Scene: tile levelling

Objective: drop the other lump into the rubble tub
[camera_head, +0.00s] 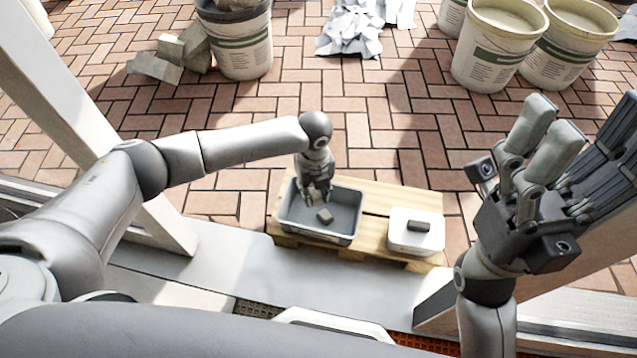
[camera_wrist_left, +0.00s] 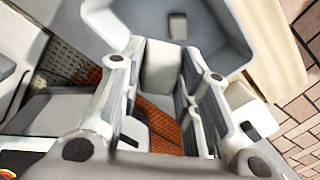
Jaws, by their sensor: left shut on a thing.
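The grey rubble tub (camera_head: 352,228) stands on a wooden pallet; it also shows at the top of the left wrist view (camera_wrist_left: 232,58). My left gripper (camera_head: 317,192) points down at the tub. In the left wrist view it is shut on a pale grey lump (camera_wrist_left: 162,68), which the fingers mostly hide in the head view. A small grey lump (camera_head: 325,215) shows in the tub, also in the left wrist view (camera_wrist_left: 178,25). My right gripper (camera_head: 583,150) is raised at the right, fingers spread, empty.
Beside the tub, a white box (camera_head: 412,245) on the pallet (camera_head: 375,198) carries a dark grey block (camera_head: 418,226). White buckets (camera_head: 497,48) stand at the back right, another bucket (camera_head: 238,45) at the back left near broken pieces (camera_head: 155,68). Brick paving lies clear between.

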